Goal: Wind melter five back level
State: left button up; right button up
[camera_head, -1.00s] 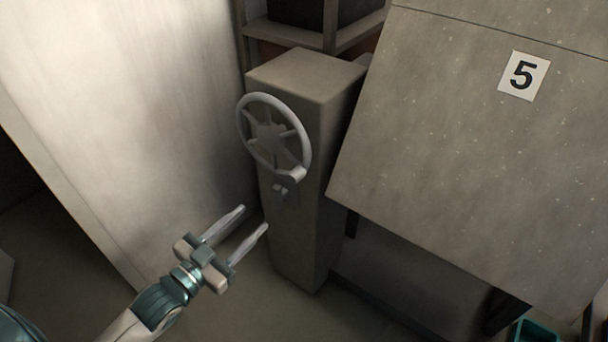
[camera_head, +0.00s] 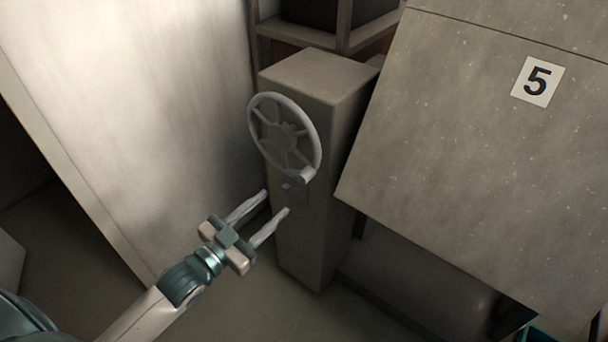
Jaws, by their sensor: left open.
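Melter five (camera_head: 450,150) is a large grey body with a white plate marked 5 (camera_head: 537,82); its lower edge slopes down to the right, so it looks tilted. A grey handwheel (camera_head: 285,136) with spokes is on the front of a grey pedestal (camera_head: 312,230) to its left. A small knob or handle (camera_head: 307,174) is at the wheel's lower right rim. My left gripper (camera_head: 276,203) is open and empty, its fingertips below the wheel, apart from the knob in the picture.
A large pale panel (camera_head: 140,110) stands left of the pedestal. A dark shelf frame (camera_head: 345,30) is behind it. A teal container (camera_head: 540,335) shows at the bottom right edge. Bare floor (camera_head: 260,315) lies around the pedestal's foot.

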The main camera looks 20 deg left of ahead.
aim_at(301, 179)
pick_arm(q)
jog(key=p+x, duration=0.1)
jog(key=x, duration=1)
jog(key=shift+w+d+p, duration=0.15)
jog(key=shift+w+p, duration=0.15)
jog(key=shift+x, duration=0.8)
jog(key=shift+w, duration=0.1)
pick_arm(e)
jog(key=shift+w+a+r+t+y, duration=0.3)
jog(key=shift+w+a+r+t, duration=0.4)
jog(key=shift+a+r+t, duration=0.2)
pick_arm(q)
jog(key=shift+c, duration=0.3)
pick_arm(e)
jog(key=shift+w+a, duration=0.1)
pick_arm(q)
grip_shut()
